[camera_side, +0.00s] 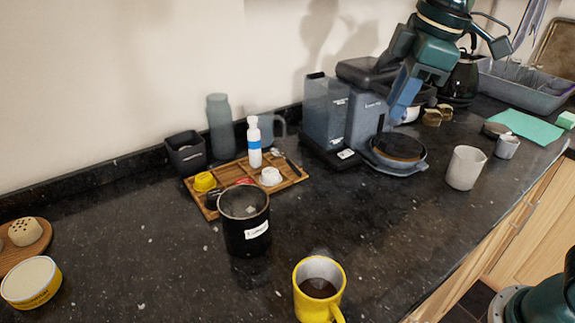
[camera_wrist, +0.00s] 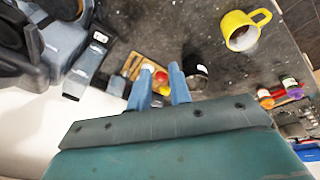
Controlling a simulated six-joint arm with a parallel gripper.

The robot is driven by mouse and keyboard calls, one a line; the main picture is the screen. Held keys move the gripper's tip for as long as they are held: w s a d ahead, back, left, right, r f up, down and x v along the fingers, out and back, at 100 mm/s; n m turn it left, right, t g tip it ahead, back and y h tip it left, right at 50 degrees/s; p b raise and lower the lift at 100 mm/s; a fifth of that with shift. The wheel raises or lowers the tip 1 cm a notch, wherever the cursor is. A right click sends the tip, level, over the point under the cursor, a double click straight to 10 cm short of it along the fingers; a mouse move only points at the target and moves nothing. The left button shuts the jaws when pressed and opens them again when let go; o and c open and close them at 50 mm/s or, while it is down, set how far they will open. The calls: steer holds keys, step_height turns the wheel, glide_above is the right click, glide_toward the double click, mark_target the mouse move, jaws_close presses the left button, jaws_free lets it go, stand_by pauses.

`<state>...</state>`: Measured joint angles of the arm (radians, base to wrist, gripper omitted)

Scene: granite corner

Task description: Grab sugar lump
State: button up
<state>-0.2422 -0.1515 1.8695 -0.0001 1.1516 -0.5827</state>
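A black canister (camera_side: 246,236) with a white label stands open in front of the wooden tray in the side view. A small pale lump (camera_side: 251,210) shows inside it, likely sugar; its exact shape is too small to tell. The canister also shows in the wrist view (camera_wrist: 196,75), partly behind a finger, with its inside unclear. My gripper (camera_side: 399,112) is raised high in front of the coffee machine, well to the right of the canister. In the wrist view its two blue fingers (camera_wrist: 161,78) are apart with nothing held between them.
A yellow mug (camera_side: 319,288) with dark liquid stands in front, right of the canister. The wooden tray (camera_side: 290,182) behind holds a white bottle (camera_side: 254,142) and small items. The coffee machine (camera_side: 366,122) and a grey cup (camera_side: 465,168) stand right. Counter between mug and cup is clear.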

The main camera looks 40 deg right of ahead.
steer(key=w+a+f+n+g, duration=0.1)
steer(key=w+a+f+n, duration=0.1)
steer(key=w+a+n, duration=0.2)
steer(key=w+a+f+n+g, duration=0.1)
steer(key=w+a+f+n, duration=0.2)
steer(key=a, duration=0.6)
steer(key=w+a+f+n+g, duration=0.1)
steer(key=w+a+f+n, duration=0.1)
steer(key=w+a+n, duration=0.2)
steer(key=w+a, duration=0.2)
steer(key=a, duration=0.1)
steer(key=shift+w+f+n+h, duration=0.2)
steer(key=shift+f+n+h, duration=0.05)
steer(key=shift+n+h, duration=0.15)
glide_above(252, 208)
steer(key=shift+a+f, duration=0.2)
steer(key=shift+f, duration=4.1)
steer(key=shift+d+f, duration=0.2)
steer(key=shift+f, duration=2.35)
jaws_close()
